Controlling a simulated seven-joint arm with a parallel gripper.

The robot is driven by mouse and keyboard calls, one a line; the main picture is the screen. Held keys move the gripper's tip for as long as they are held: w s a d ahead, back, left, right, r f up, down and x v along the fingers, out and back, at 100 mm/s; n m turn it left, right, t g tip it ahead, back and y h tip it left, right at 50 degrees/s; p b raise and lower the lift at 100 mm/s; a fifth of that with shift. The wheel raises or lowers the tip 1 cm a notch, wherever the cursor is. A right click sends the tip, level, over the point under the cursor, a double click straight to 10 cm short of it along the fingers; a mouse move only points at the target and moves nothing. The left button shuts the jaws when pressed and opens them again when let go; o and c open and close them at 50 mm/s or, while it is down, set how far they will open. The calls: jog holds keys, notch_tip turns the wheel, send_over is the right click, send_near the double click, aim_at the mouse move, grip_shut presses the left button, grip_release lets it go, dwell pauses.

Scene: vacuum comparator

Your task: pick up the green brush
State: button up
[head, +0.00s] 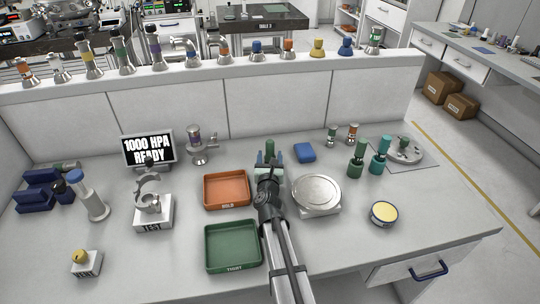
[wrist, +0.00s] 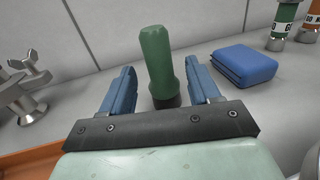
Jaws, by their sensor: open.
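The green brush (wrist: 157,58) stands upright with its dark lower end down, between and slightly beyond my gripper's blue fingers in the wrist view. In the head view the top of the green brush (head: 270,147) shows just past my fingers, near the back wall. My gripper (wrist: 160,85) is open, with a finger on each side of the brush and a visible gap on both sides. In the head view my gripper (head: 270,160) reaches over the middle of the bench. The foot of the brush is hidden by the gripper.
A blue folded pad (wrist: 244,63) lies to the right of the brush. An orange tray (head: 227,206) is to the left of my arm, with a green tray (head: 233,268) in front. A round-plate scale (head: 316,210) and green and teal upright items (head: 356,165) stand right.

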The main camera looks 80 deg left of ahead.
aim_at(270, 153)
jog(key=x, duration=0.4)
jog(key=shift+c, duration=0.4)
jog(key=c, duration=0.9)
